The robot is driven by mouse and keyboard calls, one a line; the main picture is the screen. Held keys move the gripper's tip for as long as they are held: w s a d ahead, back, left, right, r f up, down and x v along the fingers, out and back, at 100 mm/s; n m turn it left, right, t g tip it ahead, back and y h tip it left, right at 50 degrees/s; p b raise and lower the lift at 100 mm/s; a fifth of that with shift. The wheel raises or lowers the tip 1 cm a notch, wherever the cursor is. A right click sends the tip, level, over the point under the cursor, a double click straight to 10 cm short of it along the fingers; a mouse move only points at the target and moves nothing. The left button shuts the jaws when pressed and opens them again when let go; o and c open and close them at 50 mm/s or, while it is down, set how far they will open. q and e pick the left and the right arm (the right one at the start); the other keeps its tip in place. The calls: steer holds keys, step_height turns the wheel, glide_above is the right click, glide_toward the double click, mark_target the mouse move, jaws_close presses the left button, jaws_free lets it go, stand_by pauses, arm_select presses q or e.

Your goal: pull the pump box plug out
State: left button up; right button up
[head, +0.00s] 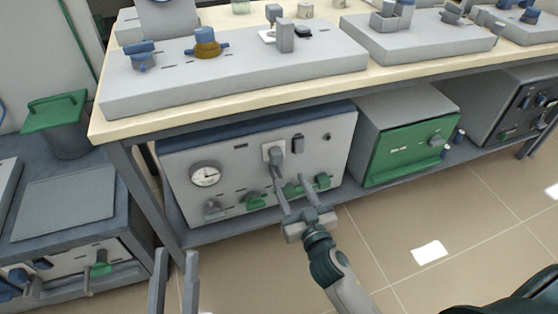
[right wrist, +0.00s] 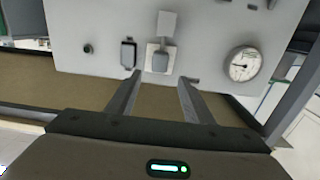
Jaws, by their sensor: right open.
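The pump box (head: 180,165) stands on the shelf under the bench, its pale front facing me. A grey plug (head: 276,157) sits in a light socket plate in the upper middle of that front. My right gripper (head: 287,176) is open in front of the box, its tips close to the plug. In the right wrist view, which is upside down, the plug (right wrist: 160,61) lies straight ahead, centred between the open fingertips (right wrist: 160,77). I cannot tell whether the fingers touch it. My left gripper (head: 175,252) is open and empty, low and left of the box.
A pressure gauge (head: 205,174), green knobs (head: 254,201) and a dark switch (head: 298,144) are on the box front. A green-fronted box (head: 400,150) stands to its right. The bench top (head: 120,128) overhangs above. Floor in front is clear.

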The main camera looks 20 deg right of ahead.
mark_target(278, 159)
arm_select(q)
steer(key=shift+w+a+r+t+b, duration=0.2)
steer(key=shift+a+r+t, duration=0.15)
steer(key=shift+r, duration=0.2)
steer(key=shift+w+a+r+t+b, duration=0.1)
steer(key=shift+a+r+t+b, duration=0.1)
steer(key=shift+r+t, duration=0.25)
arm_select(e)
steer(key=w, duration=1)
steer(key=shift+a, duration=0.15)
jaws_close()
steer(key=shift+s+p, duration=0.35)
steer(key=shift+s, duration=1.55)
arm_select(q)
steer(key=shift+s+d+f+g, duration=0.1)
steer(key=shift+d+f+g, duration=0.15)
steer(key=shift+f, duration=0.2)
steer(key=shift+s+d+f+g, duration=0.1)
steer(key=shift+d+f+g, duration=0.05)
steer(key=shift+f+g, duration=0.25)
arm_select(e)
steer(key=shift+f, duration=0.1)
